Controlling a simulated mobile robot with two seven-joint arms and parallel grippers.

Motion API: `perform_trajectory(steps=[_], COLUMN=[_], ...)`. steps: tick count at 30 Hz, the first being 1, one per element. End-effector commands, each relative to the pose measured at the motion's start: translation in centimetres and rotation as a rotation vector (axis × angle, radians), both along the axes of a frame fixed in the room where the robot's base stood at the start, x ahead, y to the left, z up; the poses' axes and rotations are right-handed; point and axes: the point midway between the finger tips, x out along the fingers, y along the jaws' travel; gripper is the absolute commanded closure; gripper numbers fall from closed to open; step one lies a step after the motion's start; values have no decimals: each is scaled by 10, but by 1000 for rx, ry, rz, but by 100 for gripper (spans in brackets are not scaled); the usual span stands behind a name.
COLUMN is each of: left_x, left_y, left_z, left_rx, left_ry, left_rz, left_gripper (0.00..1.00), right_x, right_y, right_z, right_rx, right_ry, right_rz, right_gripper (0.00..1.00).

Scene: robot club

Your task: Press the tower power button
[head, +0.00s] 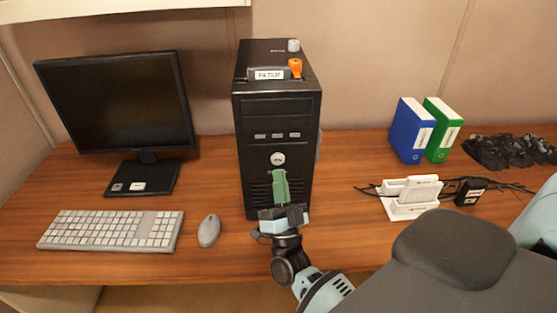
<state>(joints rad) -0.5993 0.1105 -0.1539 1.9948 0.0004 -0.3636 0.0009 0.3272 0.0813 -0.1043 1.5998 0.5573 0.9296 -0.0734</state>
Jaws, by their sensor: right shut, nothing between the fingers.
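The black computer tower (249,115) stands upright on the wooden desk, its front facing me. A round silver power button (278,158) sits at the middle of its front panel. My right gripper (279,174) is shut and empty, its green fingers pointing up and forward at the tower front. The fingertips appear just below the button in the picture; I cannot tell whether they touch the panel. The gripper hides part of the lower front vents. My left gripper is not in view.
A monitor (120,100), a keyboard (110,230) and a mouse (209,230) are left of the tower. Blue (409,130) and green (441,130) binders, a white device (410,198) and cables are at right. An orange item (295,68) and a label lie on the tower top.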

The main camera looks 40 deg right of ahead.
Motion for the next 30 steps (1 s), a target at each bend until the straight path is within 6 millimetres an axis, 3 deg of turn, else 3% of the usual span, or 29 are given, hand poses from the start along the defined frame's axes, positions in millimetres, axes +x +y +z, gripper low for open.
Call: perform_trajectory(steps=[15,30], left_x=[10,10], left_y=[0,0], left_z=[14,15], left_rx=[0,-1], left_ry=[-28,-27], left_rz=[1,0], left_gripper=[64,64], right_x=[-34,-35], right_y=[21,22], right_z=[1,0], right_rx=[1,0], right_ry=[-1,0], right_rz=[0,0], right_gripper=[100,100])
